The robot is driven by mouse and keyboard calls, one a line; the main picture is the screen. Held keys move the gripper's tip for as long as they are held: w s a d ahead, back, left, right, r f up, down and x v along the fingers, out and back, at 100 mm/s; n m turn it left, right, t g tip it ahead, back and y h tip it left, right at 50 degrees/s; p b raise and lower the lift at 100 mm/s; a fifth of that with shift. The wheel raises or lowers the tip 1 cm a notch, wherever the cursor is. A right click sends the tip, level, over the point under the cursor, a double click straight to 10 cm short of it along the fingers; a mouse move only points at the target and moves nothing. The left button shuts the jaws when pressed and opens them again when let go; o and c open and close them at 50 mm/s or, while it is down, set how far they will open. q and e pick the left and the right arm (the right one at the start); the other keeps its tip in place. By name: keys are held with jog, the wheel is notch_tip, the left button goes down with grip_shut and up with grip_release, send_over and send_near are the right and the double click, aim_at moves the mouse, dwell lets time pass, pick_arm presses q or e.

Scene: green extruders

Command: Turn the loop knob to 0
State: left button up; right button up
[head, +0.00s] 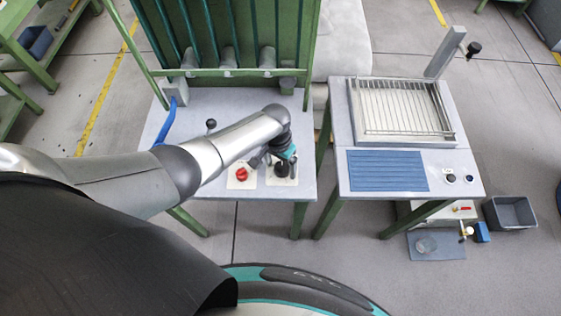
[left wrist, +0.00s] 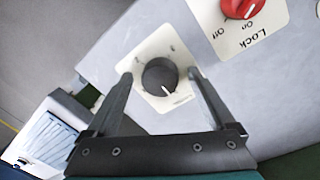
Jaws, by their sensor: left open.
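The loop knob is a round black knob (left wrist: 158,72) on a white plate, seen in the left wrist view. A white pointer mark on it points toward the bottom of that picture. The small print on the plate is too blurred to read. In the head view the black knob (head: 282,170) shows partly under my left gripper (head: 278,162). My left gripper also shows in the left wrist view (left wrist: 159,76), open, with one finger on each side of the knob and a gap to it on both sides. My right gripper is not in view.
A red knob (left wrist: 238,8) on a white plate marked Lock, On and Off sits beside the black knob; it also shows in the head view (head: 242,174). A second table with a wire rack (head: 400,107) and a blue panel (head: 386,170) stands to the right.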

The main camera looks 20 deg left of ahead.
aim_at(278, 166)
pick_arm(q)
notch_tip(278, 166, up, 15)
jog(key=a+p, duration=0.1)
jog(key=p, duration=0.4)
jog(key=shift+w, duration=0.15)
jog(key=shift+r, duration=0.1)
